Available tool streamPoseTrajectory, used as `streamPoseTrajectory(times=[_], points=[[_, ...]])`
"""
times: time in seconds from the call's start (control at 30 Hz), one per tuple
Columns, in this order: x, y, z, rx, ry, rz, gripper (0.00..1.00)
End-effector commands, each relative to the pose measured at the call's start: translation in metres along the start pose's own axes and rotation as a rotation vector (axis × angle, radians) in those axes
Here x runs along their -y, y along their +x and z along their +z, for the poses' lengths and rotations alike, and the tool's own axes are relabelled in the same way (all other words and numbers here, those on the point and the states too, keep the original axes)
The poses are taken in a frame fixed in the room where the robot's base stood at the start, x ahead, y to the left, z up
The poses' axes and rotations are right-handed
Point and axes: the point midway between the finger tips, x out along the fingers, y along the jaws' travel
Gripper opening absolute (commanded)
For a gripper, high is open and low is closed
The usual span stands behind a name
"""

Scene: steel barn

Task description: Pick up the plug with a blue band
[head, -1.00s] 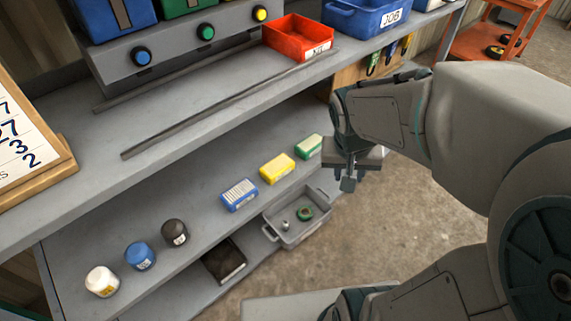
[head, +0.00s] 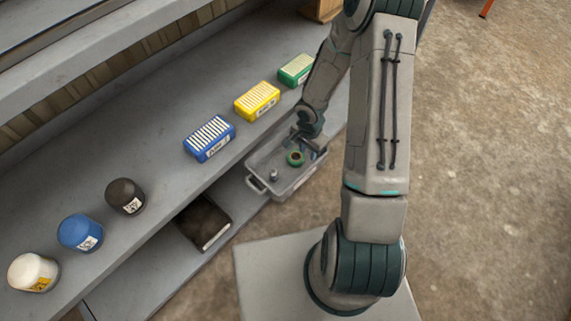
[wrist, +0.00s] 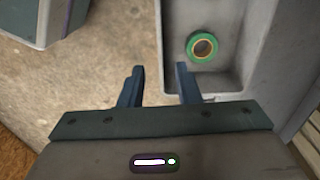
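No blue band can be made out on any plug. A small grey piece (head: 273,175), too small to identify, stands in the grey tray (head: 286,190) beside a green ring (head: 295,158). In the wrist view the tray (wrist: 216,88) and the green ring (wrist: 202,46) show at upper right; the small piece does not show there. My gripper (wrist: 160,68) is open, its two fingers apart with nothing between them, over the tray's edge. In the head view it is at the tray's far right end, its fingertips partly hidden.
Blue (head: 209,138), yellow (head: 257,101) and green (head: 296,70) boxes stand along the shelf behind the tray. White (head: 33,272), blue (head: 80,232) and dark (head: 125,196) jars stand at left. Floor is open at right.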

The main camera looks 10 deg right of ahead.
Motion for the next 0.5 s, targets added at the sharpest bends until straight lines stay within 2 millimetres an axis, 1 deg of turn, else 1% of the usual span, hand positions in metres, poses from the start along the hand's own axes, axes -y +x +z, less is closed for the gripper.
streamPoseTrajectory(times=[0.03,0.17,0.27,0.4,0.5], points=[[0.0,0.014,0.003,0.014,0.014,-0.003,0.3],[0.001,0.028,0.006,0.028,0.035,-0.007,0.3],[0.002,0.043,0.008,0.031,0.038,-0.008,0.3],[0.002,0.072,0.009,0.031,0.037,-0.007,0.3],[0.001,0.091,0.009,0.03,0.036,-0.006,0.3]])
